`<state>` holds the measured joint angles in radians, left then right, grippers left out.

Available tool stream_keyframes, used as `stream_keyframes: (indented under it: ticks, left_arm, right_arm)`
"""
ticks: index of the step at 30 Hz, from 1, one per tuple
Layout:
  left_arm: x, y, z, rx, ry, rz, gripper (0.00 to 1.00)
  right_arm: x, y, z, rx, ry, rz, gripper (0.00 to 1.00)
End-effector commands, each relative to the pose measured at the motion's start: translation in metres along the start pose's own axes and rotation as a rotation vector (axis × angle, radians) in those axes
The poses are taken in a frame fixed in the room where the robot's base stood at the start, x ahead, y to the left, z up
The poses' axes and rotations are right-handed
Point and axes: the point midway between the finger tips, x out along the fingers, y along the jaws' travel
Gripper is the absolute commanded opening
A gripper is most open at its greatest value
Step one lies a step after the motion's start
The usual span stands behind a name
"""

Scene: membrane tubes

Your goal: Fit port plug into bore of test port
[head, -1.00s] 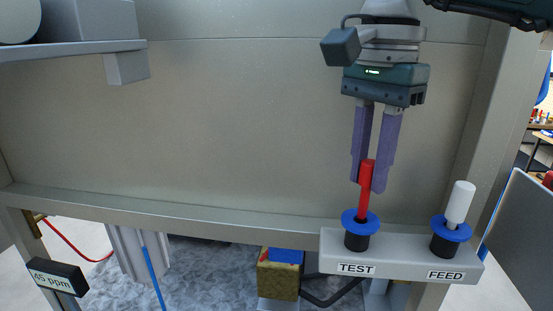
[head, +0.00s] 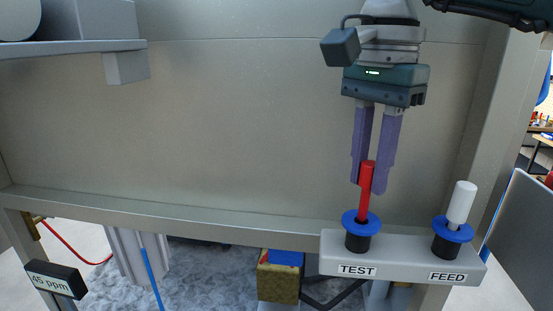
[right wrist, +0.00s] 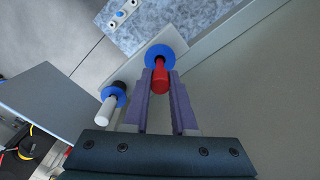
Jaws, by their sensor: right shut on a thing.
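The port plug is a red rod (head: 366,182), near upright, with its lower end at the blue collar of the test port (head: 357,243). The collar hides how deep the lower end sits. The test port is a black cylinder with a blue ring, on a grey bracket marked TEST. My right gripper (head: 372,180) points down above the port, its purple fingers shut on the upper part of the red plug. In the right wrist view the red plug (right wrist: 159,78) shows between the fingertips, over the blue ring. My left gripper is not in view.
The feed port (head: 446,245), with a blue ring and a white plug (head: 460,203), stands just right on the same bracket (head: 400,257). A grey upright frame post is at the right. The back panel (head: 230,120) leaves free room to the left.

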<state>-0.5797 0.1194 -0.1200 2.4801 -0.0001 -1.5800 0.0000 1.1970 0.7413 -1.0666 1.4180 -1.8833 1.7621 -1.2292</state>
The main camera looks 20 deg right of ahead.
Motion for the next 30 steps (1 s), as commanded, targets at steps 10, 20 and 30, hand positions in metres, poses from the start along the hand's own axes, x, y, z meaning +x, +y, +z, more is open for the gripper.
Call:
stream_keyframes:
  ticks: [10, 20, 30]
  left_arm:
    - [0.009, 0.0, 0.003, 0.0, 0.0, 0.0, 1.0]
    - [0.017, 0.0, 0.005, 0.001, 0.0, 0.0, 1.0]
    - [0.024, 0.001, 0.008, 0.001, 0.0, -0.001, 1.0]
  right_arm:
    - [0.01, 0.0, 0.0, 0.0, 0.0, 0.0, 0.0]
    - [0.018, 0.0, 0.0, 0.0, 0.0, 0.0, 0.0]
    - [0.027, 0.0, 0.0, 0.0, 0.0, 0.0, 0.0]
